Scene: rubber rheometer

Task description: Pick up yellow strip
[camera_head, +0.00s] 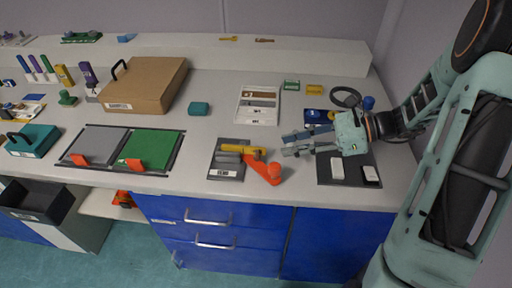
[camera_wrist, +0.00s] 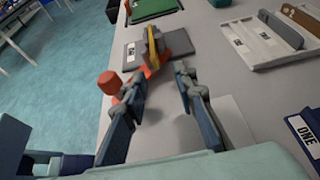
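A long yellow strip-like piece (camera_head: 243,149) lies across a grey plate (camera_head: 226,172) near the middle of the bench, beside an orange lever (camera_head: 272,172). In the wrist view the yellow piece (camera_wrist: 152,45) shows ahead of the fingertips, above the grey plate. A smaller yellow piece (camera_head: 228,39) lies on the back ledge; I cannot tell which is the task's yellow strip. My gripper (camera_head: 287,145) is open and empty, low over the bench, to the right of the yellow piece and apart from it. It also shows in the wrist view (camera_wrist: 158,74), fingers spread.
The orange lever's round knob (camera_wrist: 109,82) stands close to the left finger in the wrist view. A white tray (camera_head: 244,115) with strips lies behind. A dark mat (camera_head: 348,182) with white blocks lies below my wrist. A green plate (camera_head: 152,148) and cardboard box (camera_head: 145,85) are left.

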